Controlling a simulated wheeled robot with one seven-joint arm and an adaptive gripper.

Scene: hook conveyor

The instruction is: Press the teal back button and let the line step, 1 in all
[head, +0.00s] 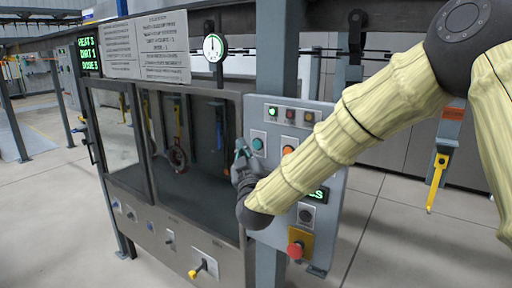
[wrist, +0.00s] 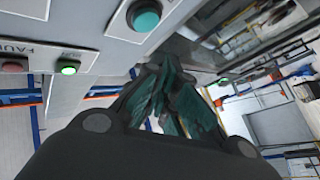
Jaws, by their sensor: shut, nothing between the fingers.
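The teal back button (head: 258,144) sits on the left of the grey control panel (head: 328,130), below a lit green lamp (head: 272,112). In the wrist view the teal button (wrist: 144,15) is at the top, above the fingertips. My gripper (head: 241,150) is shut and empty, just left of the teal button in the head view. In the wrist view my gripper (wrist: 162,80) shows its teal finger pads close together, a little apart from the button in the picture. I cannot tell whether any fingertip touches the panel. My arm covers the middle of the panel.
An orange button (head: 288,150) is right of the teal one. A red mushroom button (head: 296,250) on yellow is at the panel's bottom. A glazed cabinet (head: 243,180) stands left, with hanging hooks inside. A round gauge (head: 214,47) is above.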

